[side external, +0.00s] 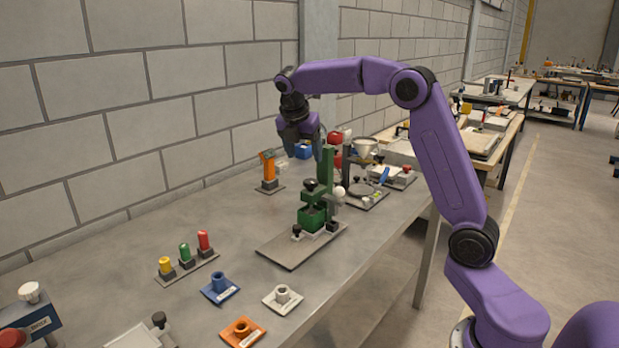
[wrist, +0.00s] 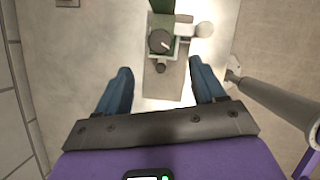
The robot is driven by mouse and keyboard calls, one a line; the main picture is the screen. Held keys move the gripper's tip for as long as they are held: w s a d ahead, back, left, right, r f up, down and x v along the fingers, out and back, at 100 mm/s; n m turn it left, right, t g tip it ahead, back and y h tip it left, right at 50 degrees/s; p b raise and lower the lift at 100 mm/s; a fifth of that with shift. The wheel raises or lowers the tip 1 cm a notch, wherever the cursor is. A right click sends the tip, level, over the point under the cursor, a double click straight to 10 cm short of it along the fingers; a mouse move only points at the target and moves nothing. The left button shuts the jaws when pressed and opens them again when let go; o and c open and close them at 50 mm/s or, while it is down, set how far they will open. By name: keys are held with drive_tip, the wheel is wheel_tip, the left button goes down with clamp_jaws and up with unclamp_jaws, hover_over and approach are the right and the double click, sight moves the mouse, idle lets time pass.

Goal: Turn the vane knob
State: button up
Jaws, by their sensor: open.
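My gripper (side external: 305,150) hangs fingers down above the far part of the bench, and no object is held. In the wrist view its two blue fingers (wrist: 160,68) are spread apart. Between and beyond them is a fixture with a dark round knob (wrist: 160,41) bearing a pale pointer line. A smaller black knob (wrist: 160,67) sits on the plate below it. I cannot tell for certain which is the vane knob. Neither is visibly touched. In the side view, a green fixture (side external: 312,218) stands on a grey plate below the gripper.
A grey post (wrist: 275,100) rises close to the right finger in the wrist view. A white ball (wrist: 203,30) sticks out beside the round knob. An orange upright (side external: 268,168) stands left of the gripper. Bench space between it and the coloured pegs (side external: 185,252) is clear.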

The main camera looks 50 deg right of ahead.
sight(310, 181)
drive_tip(key=x, duration=0.9)
drive_tip(key=shift+f, duration=0.35)
drive_tip(key=shift+d, duration=0.1)
drive_tip(key=c, duration=1.1)
